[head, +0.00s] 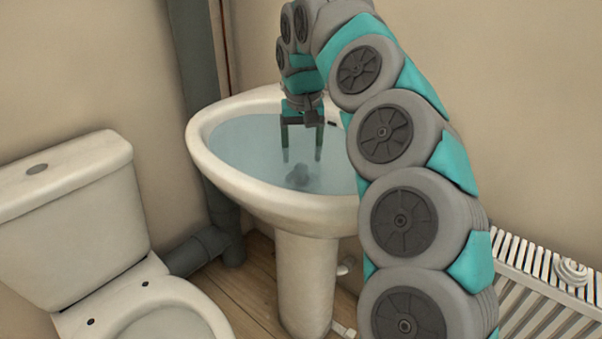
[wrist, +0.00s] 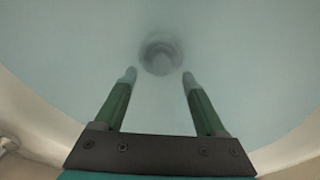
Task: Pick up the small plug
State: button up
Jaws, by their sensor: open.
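The small plug (head: 298,174) looks like a dark grey round piece at the bottom of the water-filled basin (head: 222,172). In the wrist view my gripper (wrist: 159,76) is open, with nothing between the fingers.
A white toilet (head: 85,190) stands at the left. A white radiator (head: 545,275) is on the wall at the right. Grey pipes (head: 205,245) run behind the basin. The basin's raised rim surrounds my gripper.

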aim_at(301, 165)
jog(key=shift+w+a+f, duration=0.1)
jog(key=shift+w+f, duration=0.05)
jog(key=shift+f, duration=0.65)
jog(key=shift+w+f, duration=0.1)
jog(key=shift+f, duration=0.65)
jog(key=shift+r, duration=0.1)
grip_shut()
